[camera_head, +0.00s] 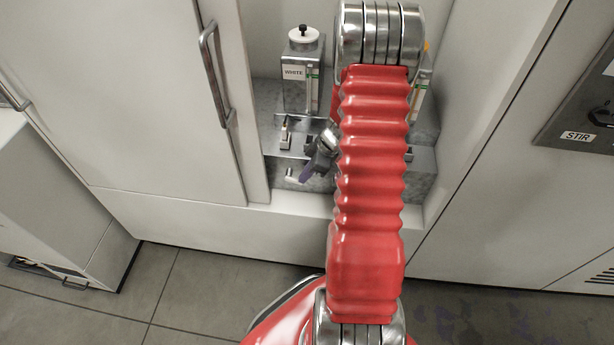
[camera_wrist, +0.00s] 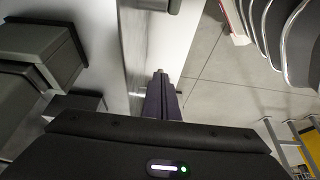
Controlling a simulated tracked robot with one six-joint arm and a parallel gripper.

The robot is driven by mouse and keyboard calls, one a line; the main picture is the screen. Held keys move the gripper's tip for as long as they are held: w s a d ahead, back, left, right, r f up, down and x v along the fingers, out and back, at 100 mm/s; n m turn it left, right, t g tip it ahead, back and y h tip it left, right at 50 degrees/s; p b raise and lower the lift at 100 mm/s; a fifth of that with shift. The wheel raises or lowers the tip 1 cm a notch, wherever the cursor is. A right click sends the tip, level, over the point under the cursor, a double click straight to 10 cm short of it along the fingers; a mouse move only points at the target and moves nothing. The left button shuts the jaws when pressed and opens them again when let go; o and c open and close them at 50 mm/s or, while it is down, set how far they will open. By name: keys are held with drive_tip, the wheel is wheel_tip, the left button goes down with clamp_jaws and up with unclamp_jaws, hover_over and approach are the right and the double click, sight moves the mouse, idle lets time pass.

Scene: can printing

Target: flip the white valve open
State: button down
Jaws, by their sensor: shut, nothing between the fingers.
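The dispenser labelled WHITE (camera_head: 293,73) stands in the recess, with a white, black-knobbed cap on top. Below it, a small metal valve (camera_head: 286,138) with a short upright lever sits on the grey ledge. The lever's exact position is too small to tell. My gripper (camera_head: 305,178) is just right of and below this valve, apart from it in the picture, its purple fingers pointing down and left. The fingers are shut and empty; they also show in the wrist view (camera_wrist: 160,78). The wrist view does not clearly show the white valve.
My red arm hides the middle of the recess and most of another dispenser (camera_head: 422,95) to the right. A cabinet door with a metal handle (camera_head: 214,75) borders the recess at left. A STIR panel (camera_head: 578,136) is at far right. Grey blocks (camera_wrist: 40,55) fill the wrist view's left.

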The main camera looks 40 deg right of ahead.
drive_tip(key=shift+s+d+f, duration=0.1)
drive_tip(key=shift+f, duration=0.8)
drive_tip(key=shift+s+d+f, duration=0.1)
drive_tip(key=shift+f, duration=0.85)
drive_tip(key=v, duration=1.3)
drive_tip(key=shift+r, duration=0.25)
drive_tip(key=shift+s+d, duration=0.1)
